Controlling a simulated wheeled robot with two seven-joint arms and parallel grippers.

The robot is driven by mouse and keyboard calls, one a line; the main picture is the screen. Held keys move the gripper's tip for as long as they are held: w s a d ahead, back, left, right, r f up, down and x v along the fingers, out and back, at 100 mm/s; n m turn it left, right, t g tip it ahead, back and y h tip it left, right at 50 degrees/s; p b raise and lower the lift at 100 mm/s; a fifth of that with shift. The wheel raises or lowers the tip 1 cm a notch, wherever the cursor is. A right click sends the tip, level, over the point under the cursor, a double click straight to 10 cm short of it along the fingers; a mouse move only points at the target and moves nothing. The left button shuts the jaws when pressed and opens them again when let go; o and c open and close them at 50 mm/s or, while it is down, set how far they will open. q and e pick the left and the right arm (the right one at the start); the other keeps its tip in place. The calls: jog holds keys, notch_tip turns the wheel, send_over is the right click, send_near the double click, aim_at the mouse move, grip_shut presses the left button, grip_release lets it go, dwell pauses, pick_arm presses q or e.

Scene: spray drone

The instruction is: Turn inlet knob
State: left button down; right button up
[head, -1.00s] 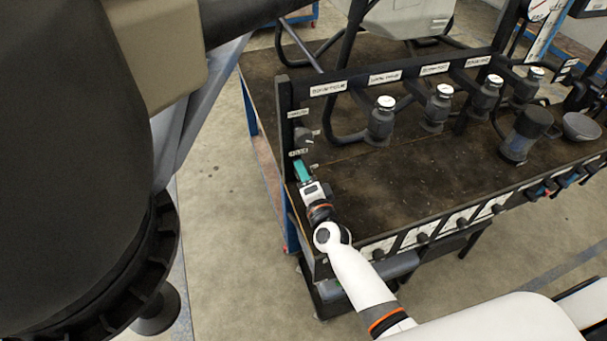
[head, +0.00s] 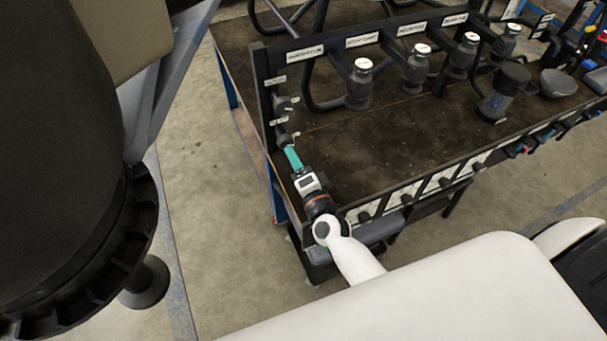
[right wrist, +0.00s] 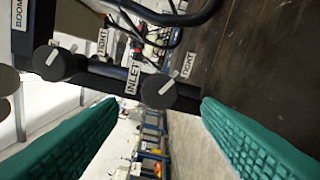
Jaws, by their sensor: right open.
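The inlet knob (right wrist: 160,91) is a dark round knob with a white pointer line, beside a label reading INLET (right wrist: 132,78) in the right wrist view. Its pointer is tilted in that picture. In the head view the knob (head: 285,138) sits on the post at the table's left end. My right gripper (head: 290,151) has teal fingers and points at this knob. In the right wrist view the gripper (right wrist: 160,104) is open, with the knob between the fingertips in the picture and a gap on both sides. Contact is not visible. My left gripper is not in view.
A second similar knob (right wrist: 52,62) sits beside the inlet knob, near a BOOM label (right wrist: 19,14). A black rail (head: 390,40) with several capped valves runs along the dark table (head: 400,125). The floor (head: 200,190) left of the table is clear.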

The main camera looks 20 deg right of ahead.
jog(key=s, duration=0.5)
jog(key=shift+s, duration=0.1)
jog(key=shift+d, duration=0.1)
